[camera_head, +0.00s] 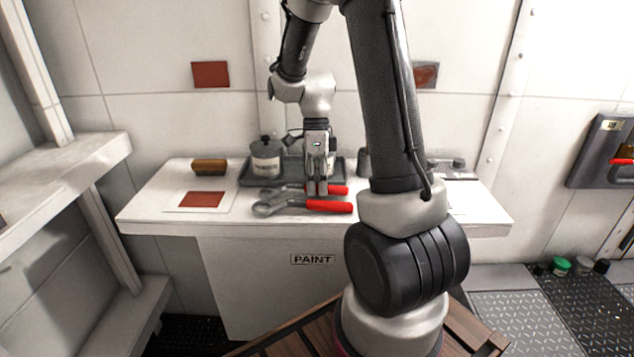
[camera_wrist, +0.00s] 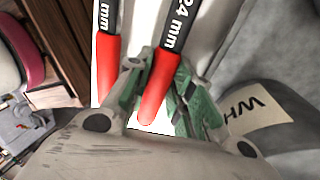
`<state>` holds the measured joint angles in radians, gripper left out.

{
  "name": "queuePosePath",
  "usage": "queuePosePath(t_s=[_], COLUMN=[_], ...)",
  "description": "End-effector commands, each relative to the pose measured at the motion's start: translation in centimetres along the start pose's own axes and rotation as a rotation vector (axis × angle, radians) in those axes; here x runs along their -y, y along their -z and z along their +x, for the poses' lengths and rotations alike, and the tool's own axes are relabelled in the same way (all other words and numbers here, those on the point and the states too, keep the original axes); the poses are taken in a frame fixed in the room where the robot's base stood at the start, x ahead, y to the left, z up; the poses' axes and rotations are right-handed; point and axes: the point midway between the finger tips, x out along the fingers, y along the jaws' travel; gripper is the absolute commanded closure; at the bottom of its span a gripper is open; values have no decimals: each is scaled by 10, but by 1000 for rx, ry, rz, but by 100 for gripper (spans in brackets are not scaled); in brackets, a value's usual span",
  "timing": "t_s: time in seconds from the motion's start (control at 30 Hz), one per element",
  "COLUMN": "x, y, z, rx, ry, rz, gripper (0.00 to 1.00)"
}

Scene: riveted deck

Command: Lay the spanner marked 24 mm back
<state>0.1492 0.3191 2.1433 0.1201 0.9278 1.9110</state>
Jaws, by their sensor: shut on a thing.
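The spanner marked 24 mm (camera_wrist: 158,85) has a red-ended handle with a dark band, and it lies between the green-padded fingers of my gripper (camera_wrist: 157,92) in the wrist view. In the head view my gripper (camera_head: 317,188) points down over the bench, shut on the rear spanner's handle (camera_head: 340,190). A second red-handled spanner (camera_head: 328,206) lies just in front of it on the bench. It also shows at the left in the wrist view (camera_wrist: 107,60), with only "mm" readable. I cannot tell whether the held spanner touches the bench.
A lidded grey pot (camera_head: 267,160) stands at the left end of a dark tray (camera_head: 246,180) behind the spanners. A brush (camera_head: 209,166) and a card with a red-brown patch (camera_head: 201,199) lie left. The white bench (camera_head: 160,214) is marked PAINT (camera_head: 312,259). My arm hides part of its right side.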

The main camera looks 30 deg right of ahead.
Motion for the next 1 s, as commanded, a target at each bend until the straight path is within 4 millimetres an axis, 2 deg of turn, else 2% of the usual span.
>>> queuePosePath(t_s=[0.3,0.33,0.43,0.47,0.8,0.87,1.0], x=[0,0,0,0,1,1,1], y=[0,0,0,0,0,0,0], z=[2,2,2,2,-1,-6,-31], rx=[0,0,0,0,1,1,3], ry=[0,0,0,0,1,2,5], rz=[0,0,0,0,0,0,1], gripper=[100,74,56,52,52,52,52])
